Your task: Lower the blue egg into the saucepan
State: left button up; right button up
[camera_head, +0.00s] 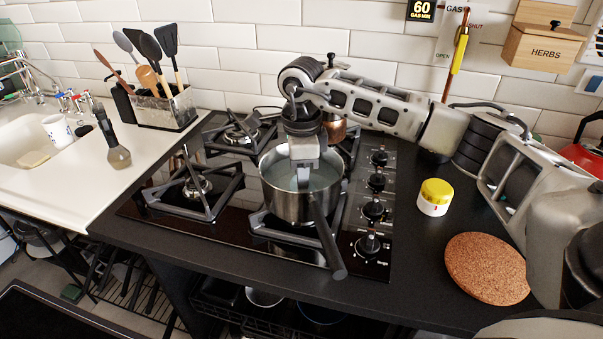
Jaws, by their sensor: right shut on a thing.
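The steel saucepan (283,207) stands on the front right burner of the hob, with its dark handle pointing toward the front edge. It holds pale bluish liquid. My right gripper (303,180) points straight down inside the saucepan's rim, near its middle, with its fingertips low over or at the liquid. My left gripper is not in view.
A copper pot (335,130) stands behind my right gripper. Control knobs (374,211) line the hob's right side. A utensil holder (165,108) and sink are at left.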

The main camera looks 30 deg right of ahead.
jog(key=o, duration=0.7)
jog(key=shift+o, duration=0.2)
jog(key=shift+r, duration=0.3)
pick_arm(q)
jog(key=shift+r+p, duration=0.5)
pick_arm(e)
notch_tip(320, 180, up, 15)
jog(key=shift+r, duration=0.2)
